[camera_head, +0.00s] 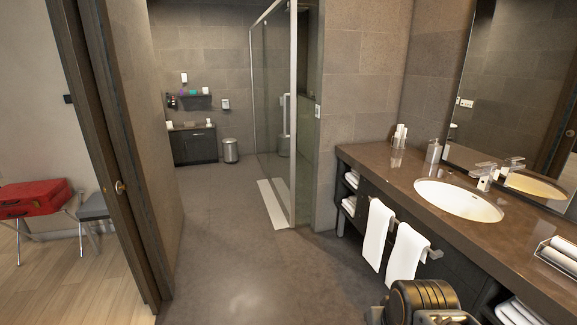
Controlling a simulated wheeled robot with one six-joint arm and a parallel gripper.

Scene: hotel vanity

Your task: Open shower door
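The glass shower door (271,95) stands upright near the middle of the camera_head view, with a thin metal frame. A pale vertical handle (285,112) shows near its right side. The door looks in line with its frame, but I cannot tell for sure whether it is fully closed. Part of my arm, dark with gold stripes, shows at the bottom right. My gripper's fingers are not in view, and nothing of mine is seen touching the door.
A long vanity counter (408,178) with a sink (458,199) and hanging white towels (376,235) lines the right. A dark door (108,150) stands at the left. A bin (230,150) and a cabinet (194,147) are at the back. The grey floor (235,235) between is clear.

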